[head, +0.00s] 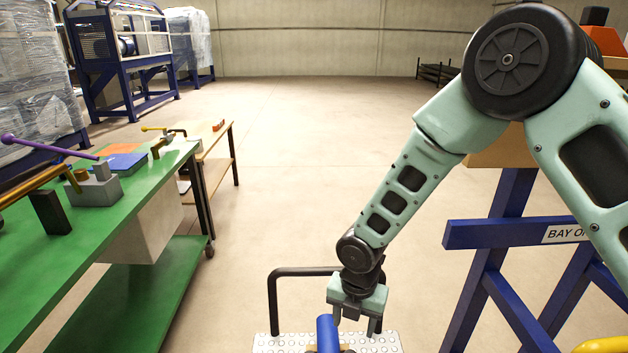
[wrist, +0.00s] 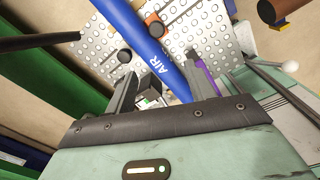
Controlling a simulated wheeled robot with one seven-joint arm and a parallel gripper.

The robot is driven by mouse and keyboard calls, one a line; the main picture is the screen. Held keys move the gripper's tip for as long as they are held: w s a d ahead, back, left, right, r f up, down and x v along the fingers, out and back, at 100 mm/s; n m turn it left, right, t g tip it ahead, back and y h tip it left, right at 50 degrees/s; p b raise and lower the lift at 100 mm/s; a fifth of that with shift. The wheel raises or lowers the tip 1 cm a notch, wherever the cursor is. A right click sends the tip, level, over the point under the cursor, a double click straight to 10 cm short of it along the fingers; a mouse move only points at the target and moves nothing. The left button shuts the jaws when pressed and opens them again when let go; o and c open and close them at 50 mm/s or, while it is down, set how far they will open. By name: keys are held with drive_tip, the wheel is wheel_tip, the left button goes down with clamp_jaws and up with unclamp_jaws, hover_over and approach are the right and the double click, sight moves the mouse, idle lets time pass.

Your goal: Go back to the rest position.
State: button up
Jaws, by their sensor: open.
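My gripper (head: 356,312) hangs low at the bottom centre of the head view, at the end of my pale green arm. In the wrist view its two fingers (wrist: 170,92) stand apart with a gap between them. A blue pipe marked AIR (wrist: 152,45) runs beyond the fingers; its end also shows in the head view (head: 327,335). The pipe lies over a studded metal plate (head: 270,344). I cannot tell how far the fingertips are from the pipe. Nothing is clearly held between the fingers.
A green workbench (head: 110,215) with a vise and a purple-handled tool stands at left. A black rail (head: 300,271) rises behind the plate. A blue stand labelled BAY (head: 490,233) is at right, with a yellow pipe (head: 600,346) low down.

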drive_tip(key=s+r+m, duration=1)
drive_tip(key=r+m, duration=0.1)
drive_tip(key=r, duration=0.4)
drive_tip(key=s+d+r+m, duration=0.2)
drive_tip(key=s+r+m, duration=0.1)
drive_tip(key=s+m, duration=0.3)
drive_tip(key=s+d+r+m, duration=0.3)
drive_tip(key=s+r+m, duration=0.1)
drive_tip(key=s+m, duration=0.2)
drive_tip(key=shift+s+m+y, duration=0.3)
drive_tip(key=shift+s, duration=0.2)
drive_tip(key=shift+a, duration=0.1)
